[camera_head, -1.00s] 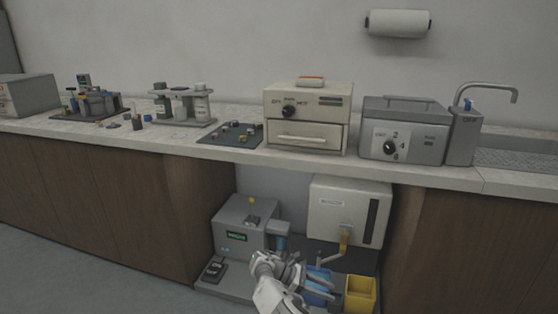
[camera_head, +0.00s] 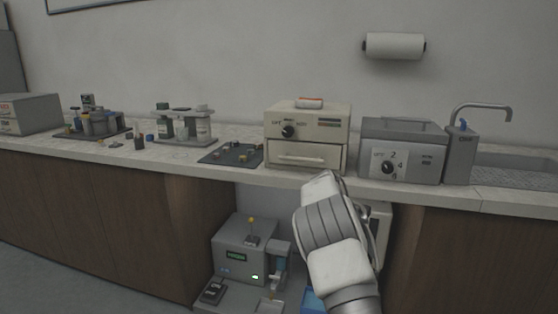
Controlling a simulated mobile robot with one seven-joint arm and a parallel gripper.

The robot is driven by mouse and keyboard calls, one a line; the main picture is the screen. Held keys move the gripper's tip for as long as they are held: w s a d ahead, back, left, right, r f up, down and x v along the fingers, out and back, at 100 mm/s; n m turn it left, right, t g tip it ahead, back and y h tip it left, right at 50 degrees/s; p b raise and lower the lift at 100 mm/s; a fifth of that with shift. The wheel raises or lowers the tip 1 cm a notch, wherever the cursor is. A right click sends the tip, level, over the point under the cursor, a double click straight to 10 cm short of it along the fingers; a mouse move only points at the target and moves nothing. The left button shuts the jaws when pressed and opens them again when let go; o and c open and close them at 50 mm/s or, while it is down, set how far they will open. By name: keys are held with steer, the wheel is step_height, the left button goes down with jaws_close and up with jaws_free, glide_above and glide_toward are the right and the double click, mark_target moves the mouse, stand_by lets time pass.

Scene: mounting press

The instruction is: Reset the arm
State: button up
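My arm rises from the bottom of the head view, a white and grey link in front of the recess under the counter. My gripper is not visible; its fingers are hidden or out of frame. The arm covers most of the white box on the lower shelf (camera_head: 381,232). The grey press unit (camera_head: 238,258) with a lit green display stands to the left of the arm in the recess. Part of a blue bin (camera_head: 312,302) shows at the bottom beside the arm.
On the counter (camera_head: 225,172) stand a cream oven-like box (camera_head: 306,138), a grey dial unit (camera_head: 402,150), a dark mat with small pieces (camera_head: 232,152), a bottle rack (camera_head: 183,124) and a sink tap (camera_head: 480,108). A paper roll (camera_head: 394,46) hangs on the wall.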

steer(key=s+a+r+m+t+y, duration=0.2)
steer(key=s+r+y, duration=0.1)
steer(key=s+r, duration=0.55)
steer(key=s+a+r+m+t+y, duration=0.2)
steer(key=s+r+m, duration=0.1)
steer(key=s+r, duration=0.55)
steer(key=s+a+f+m+t+y, duration=0.1)
steer(key=s+a+t, duration=0.15)
steer(key=s, duration=0.75)
steer(key=s+a+m+t, duration=0.1)
steer(key=s+a+t, duration=0.15)
steer(key=s, duration=0.65)
step_height(320, 180, up, 28)
steer(key=p, duration=2.8)
steer(key=shift+w+a+g, duration=0.15)
steer(key=shift+g, duration=0.15)
